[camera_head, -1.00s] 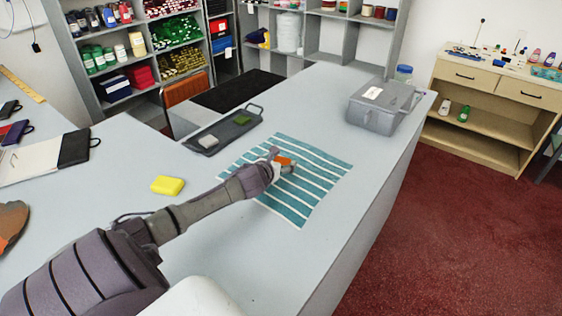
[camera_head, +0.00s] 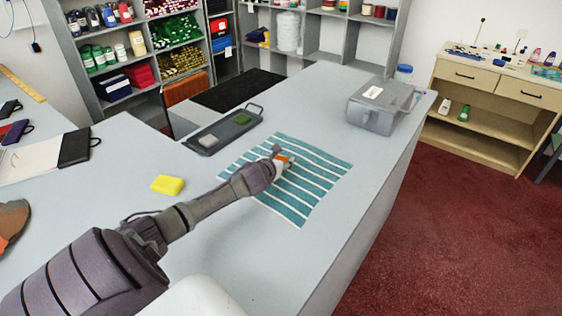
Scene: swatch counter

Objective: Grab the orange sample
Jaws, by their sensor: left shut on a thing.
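The orange sample (camera_head: 284,159) is a small block over the teal-and-white striped cloth (camera_head: 310,192) on the grey counter. My left gripper (camera_head: 283,163) is shut on the orange sample, and its fingers hide much of it. Whether the sample touches the cloth or hangs a little above it, I cannot tell. My right gripper does not show in this view.
A dark tray (camera_head: 225,130) with a grey sample (camera_head: 208,141) and a green sample (camera_head: 241,119) lies behind the cloth. A yellow sample (camera_head: 168,185) is on the counter at the left. A grey lidded box (camera_head: 377,108) stands at the right. The counter's front is clear.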

